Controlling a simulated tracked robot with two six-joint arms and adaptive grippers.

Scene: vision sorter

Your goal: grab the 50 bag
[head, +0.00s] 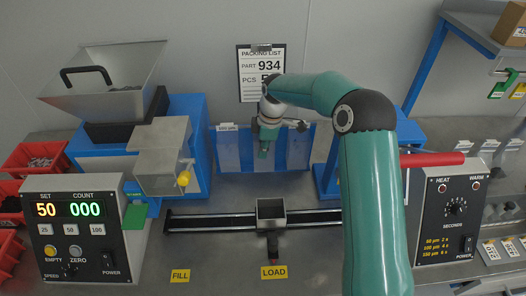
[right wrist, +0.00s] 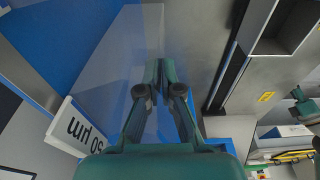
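Translucent bags hang on a blue rack in the middle of the back of the bench. In the head view a left bag (head: 227,153) and a right bag (head: 298,151) show. My right gripper (head: 264,152) points down at the middle of the rack, partly covering what hangs there. In the right wrist view its fingers (right wrist: 162,76) come together at the tips against a clear bag (right wrist: 110,85) and look shut on it. An upside-down label (right wrist: 76,130) seems to read 50 µm; its first digit is partly hidden. My left gripper is not in view.
A rail with a small grey box (head: 271,207) lies in front of the rack. A hopper machine (head: 125,90) and counter panel (head: 82,232) stand at left. A heat panel (head: 449,212) with a red handle (head: 432,159) stands at right. My right arm crosses the middle.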

